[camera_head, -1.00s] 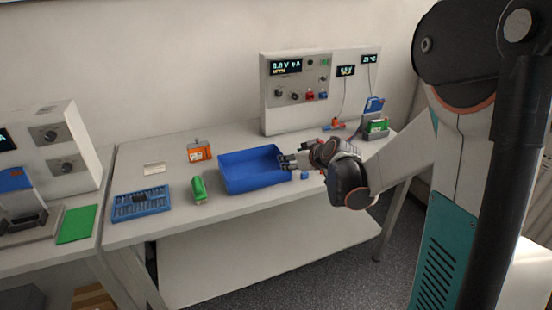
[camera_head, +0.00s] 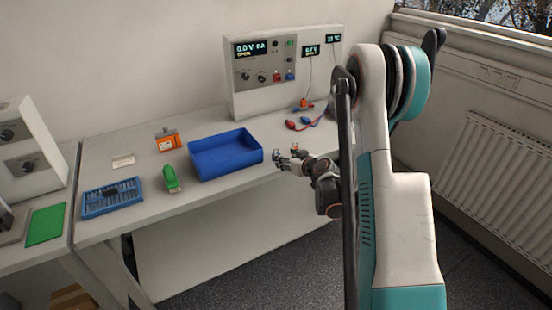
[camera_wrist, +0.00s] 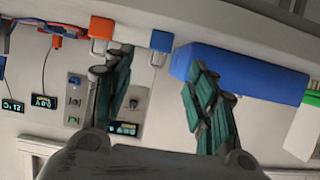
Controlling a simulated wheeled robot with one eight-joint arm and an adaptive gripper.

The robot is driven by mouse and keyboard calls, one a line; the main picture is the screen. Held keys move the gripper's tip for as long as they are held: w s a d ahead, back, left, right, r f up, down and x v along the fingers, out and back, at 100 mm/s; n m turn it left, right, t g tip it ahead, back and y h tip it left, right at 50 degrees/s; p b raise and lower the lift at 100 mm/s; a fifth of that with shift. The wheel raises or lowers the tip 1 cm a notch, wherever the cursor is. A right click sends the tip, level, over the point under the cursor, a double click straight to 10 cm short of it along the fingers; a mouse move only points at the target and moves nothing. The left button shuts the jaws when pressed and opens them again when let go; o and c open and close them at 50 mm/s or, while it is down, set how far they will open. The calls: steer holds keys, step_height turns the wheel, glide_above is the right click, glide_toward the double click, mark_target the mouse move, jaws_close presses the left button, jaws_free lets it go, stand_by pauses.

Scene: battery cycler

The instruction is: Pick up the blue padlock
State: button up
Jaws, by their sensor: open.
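The blue padlock (camera_wrist: 162,41) shows in the wrist view at top centre, with its shackle pointing down in the picture. It lies ahead of my gripper (camera_wrist: 157,68), between the lines of the two spread fingers, and nothing is gripped. In the head view my gripper (camera_head: 288,160) is at the bench's front edge, right of the blue bin. A small blue piece (camera_head: 276,155), likely the padlock, shows at the fingertips and is partly hidden. An orange padlock (camera_wrist: 103,27) sits left of the blue one in the wrist view.
The blue bin (camera_head: 225,172) stands close by; its wall (camera_wrist: 245,78) is just right of the padlock in the wrist view. The cycler panel (camera_head: 240,100) and red and blue leads (camera_head: 298,125) are behind. A green object (camera_head: 171,180) and blue tray (camera_head: 112,207) lie left.

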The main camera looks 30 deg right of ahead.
steer(key=shift+b+x, duration=0.95)
steer(key=shift+x, duration=2.95)
steer(key=shift+s+f, duration=0.1)
steer(key=c, duration=1.2)
